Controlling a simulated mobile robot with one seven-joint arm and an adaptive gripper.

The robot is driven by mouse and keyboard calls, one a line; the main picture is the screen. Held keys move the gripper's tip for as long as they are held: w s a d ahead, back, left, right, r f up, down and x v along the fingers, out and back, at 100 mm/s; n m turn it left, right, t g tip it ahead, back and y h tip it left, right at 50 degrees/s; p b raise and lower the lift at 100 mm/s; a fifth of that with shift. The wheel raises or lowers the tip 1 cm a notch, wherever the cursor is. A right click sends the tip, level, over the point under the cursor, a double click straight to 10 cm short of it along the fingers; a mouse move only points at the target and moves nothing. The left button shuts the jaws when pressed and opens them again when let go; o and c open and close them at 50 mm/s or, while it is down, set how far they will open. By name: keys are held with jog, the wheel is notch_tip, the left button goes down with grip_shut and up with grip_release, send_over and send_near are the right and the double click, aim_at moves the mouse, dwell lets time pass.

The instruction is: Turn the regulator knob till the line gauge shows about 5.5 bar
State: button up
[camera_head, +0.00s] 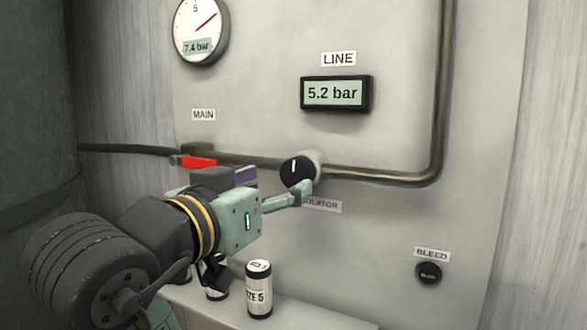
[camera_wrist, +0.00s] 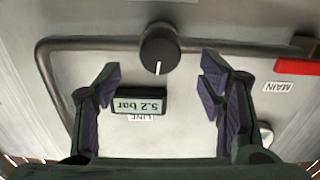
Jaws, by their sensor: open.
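The regulator knob (camera_head: 297,172) is round and black, with a white pointer line that points about straight up in the head view. It also shows in the wrist view (camera_wrist: 159,48), which is upside down. The line gauge (camera_head: 335,93) is a dark-framed digital display reading 5.2 bar; it also shows inverted in the wrist view (camera_wrist: 140,104). My gripper (camera_head: 302,190) is at the knob's lower edge in the head view. In the wrist view its fingers (camera_wrist: 162,80) are spread wide, the knob lying between them and a little beyond their tips. Contact does not show.
A pipe (camera_head: 400,178) runs behind the knob. A red MAIN handle (camera_head: 198,162) is to the left, under a round gauge (camera_head: 201,30) reading 7.4 bar. A BLEED button (camera_head: 428,272) is at lower right. A SIZE 5 can (camera_head: 258,290) stands on the ledge below my gripper.

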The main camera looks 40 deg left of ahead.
aim_at(292, 177)
jog(key=p+x, duration=0.1)
jog(key=x, duration=0.5)
jog(key=shift+w+a+p, duration=0.15)
jog(key=shift+w+p, duration=0.1)
jog(key=shift+p, duration=0.05)
jog(key=c, duration=1.2)
jog(key=shift+o, duration=0.2)
jog(key=shift+f+m+b, duration=0.1)
jog(key=shift+m+b, duration=0.55)
jog(key=shift+m, duration=0.65)
jog(key=o, duration=1.2)
jog(key=shift+c, duration=0.2)
